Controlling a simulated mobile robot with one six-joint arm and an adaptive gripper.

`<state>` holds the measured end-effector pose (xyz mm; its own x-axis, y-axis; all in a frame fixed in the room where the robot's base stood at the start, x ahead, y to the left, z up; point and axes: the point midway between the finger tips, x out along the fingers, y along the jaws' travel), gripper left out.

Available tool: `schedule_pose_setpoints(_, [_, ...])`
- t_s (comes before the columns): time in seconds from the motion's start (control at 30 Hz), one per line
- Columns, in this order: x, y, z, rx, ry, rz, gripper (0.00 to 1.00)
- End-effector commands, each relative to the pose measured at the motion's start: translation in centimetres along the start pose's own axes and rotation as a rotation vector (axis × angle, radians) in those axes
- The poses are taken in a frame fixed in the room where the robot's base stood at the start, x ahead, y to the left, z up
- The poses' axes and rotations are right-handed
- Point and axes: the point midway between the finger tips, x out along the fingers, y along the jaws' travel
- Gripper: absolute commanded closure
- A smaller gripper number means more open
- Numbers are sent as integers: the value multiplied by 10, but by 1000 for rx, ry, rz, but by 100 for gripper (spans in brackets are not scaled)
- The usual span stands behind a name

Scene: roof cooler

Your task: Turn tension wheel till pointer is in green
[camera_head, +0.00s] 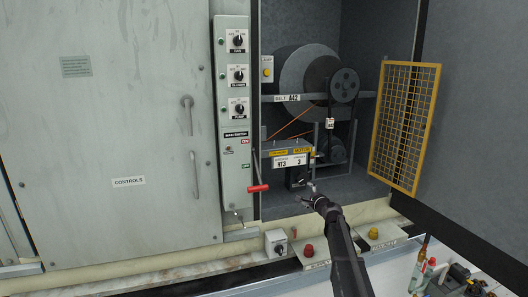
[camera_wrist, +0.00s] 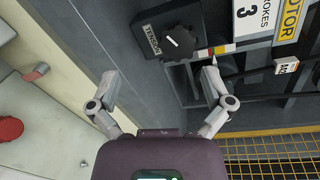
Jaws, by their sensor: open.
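The tension wheel is a black knob with a white mark (camera_wrist: 180,41), beside a label reading TENSION, at the top of the wrist view. In the head view the dark tension unit (camera_head: 297,178) sits low in the open bay, under the HT3 label. A small coloured strip (camera_wrist: 222,49) with red, yellow and green lies just right of the wheel; I cannot make out where the pointer stands. My gripper (camera_wrist: 160,82) is open and empty. Its fingers are apart from the wheel, which lies beyond them. In the head view my gripper (camera_head: 313,194) is just below right of the tension unit.
A yellow mesh guard (camera_head: 404,125) stands open at right. A belt pulley (camera_head: 344,85) is above. A red-handled lever (camera_head: 258,188) sticks out at left by the switch panel (camera_head: 233,110). Red (camera_head: 308,250) and yellow (camera_head: 374,233) knobs sit along the front ledge.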

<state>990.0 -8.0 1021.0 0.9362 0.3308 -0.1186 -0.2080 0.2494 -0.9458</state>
Motion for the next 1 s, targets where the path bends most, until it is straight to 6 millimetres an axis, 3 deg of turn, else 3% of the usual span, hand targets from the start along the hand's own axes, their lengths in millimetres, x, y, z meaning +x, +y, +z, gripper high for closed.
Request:
schedule_pose_setpoints(0.37, [-16,14,20,-99,-44,65,0])
schedule_pose_setpoints(0.67, [-46,42,50,-277,-123,189,0])
schedule_pose_setpoints(0.87, [-88,75,77,-471,-212,340,0])
schedule_pose_setpoints(1.0, [-137,110,97,-660,-306,508,0])
